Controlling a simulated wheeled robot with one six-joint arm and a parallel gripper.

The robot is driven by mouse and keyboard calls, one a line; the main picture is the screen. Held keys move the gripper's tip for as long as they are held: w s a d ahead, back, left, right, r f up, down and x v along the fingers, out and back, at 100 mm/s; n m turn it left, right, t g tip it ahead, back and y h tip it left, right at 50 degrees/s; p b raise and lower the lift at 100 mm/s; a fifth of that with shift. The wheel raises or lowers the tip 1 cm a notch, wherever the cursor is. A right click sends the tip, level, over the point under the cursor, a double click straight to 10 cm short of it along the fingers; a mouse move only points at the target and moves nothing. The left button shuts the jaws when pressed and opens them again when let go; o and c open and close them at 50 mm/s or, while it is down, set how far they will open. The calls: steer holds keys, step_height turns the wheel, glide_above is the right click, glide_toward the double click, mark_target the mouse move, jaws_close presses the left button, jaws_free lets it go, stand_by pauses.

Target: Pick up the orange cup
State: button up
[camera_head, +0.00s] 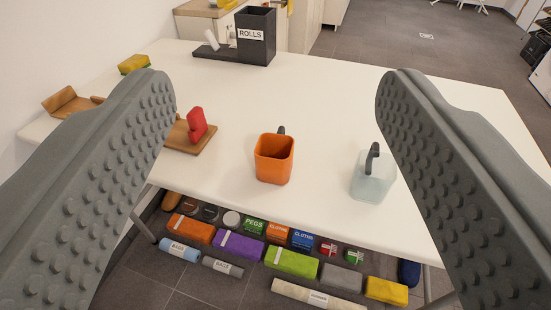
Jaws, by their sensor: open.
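The orange cup (273,160) stands upright on the white table (320,90), near its front edge. It is squarish, with a dark handle at its back, slightly right. My gripper (275,115) is open, with one grey studded finger at the left of the view and one at the right. The cup shows between the two fingers, farther out from the camera, and neither finger appears to touch it.
A pale translucent cup (372,177) with a dark handle stands right of the orange cup, close to the right finger. A red object (197,124) on a wooden board is at left. A black ROLLS holder (256,37) stands at the back. Several labelled items lie below the table's front edge.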

steer(key=o, duration=0.3)
steer(key=shift+o, duration=1.3)
steer(key=shift+w, duration=0.2)
steer(key=m+g+h, duration=0.1)
steer(key=m+g, duration=0.2)
steer(key=g, duration=1)
glide_above(276, 150)
steer(key=s, duration=0.4)
steer(key=f, duration=2.5)
steer(key=shift+w+a, duration=0.1)
steer(key=shift+a, duration=0.1)
steer(key=shift+s+x, duration=0.1)
steer(key=shift+x, duration=1.25)
steer(key=shift+s+x, duration=0.15)
steer(key=shift+x, duration=1.15)
